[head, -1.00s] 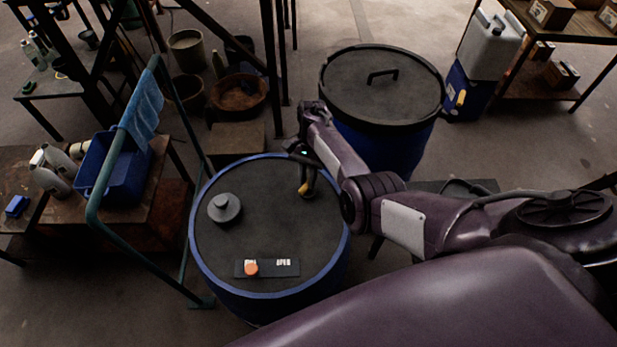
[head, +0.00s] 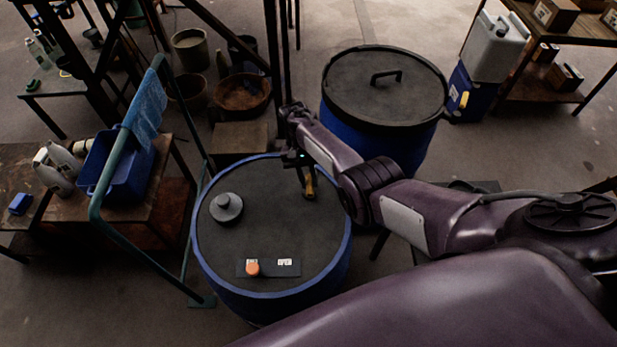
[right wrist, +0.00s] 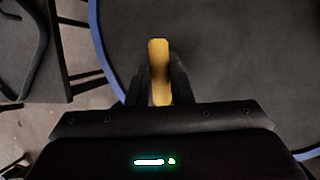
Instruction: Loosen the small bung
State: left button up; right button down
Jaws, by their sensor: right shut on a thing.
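A blue-rimmed drum (head: 340,250) with a dark flat top stands in the middle of the head view. My right gripper (head: 306,182) is over the right part of that top, pointing down. It is shut on a yellow bar-shaped piece (head: 310,189). In the right wrist view the yellow piece (right wrist: 159,65) stands between the two dark fingers (right wrist: 160,88), sticking out past their tips. Whether this piece is the small bung or a tool set on it, I cannot tell; what is beneath it is hidden. A large grey bung (head: 226,207) sits at the top's left. My left gripper is not in view.
An orange knob (head: 253,268) sits on a dark label strip (head: 285,267) near the drum's front. A green rail (head: 102,190) with a blue cloth stands left. A second lidded drum (head: 385,85) stands behind, close to my right arm.

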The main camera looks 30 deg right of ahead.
dwell(0.4)
jog(key=c, duration=1.3)
grip_release()
jog(key=shift+r, duration=0.1)
jog(key=p+v, duration=0.1)
jog(key=v, duration=0.6)
jog(key=shift+w+r, duration=0.2)
jog(key=shift+r, duration=0.1)
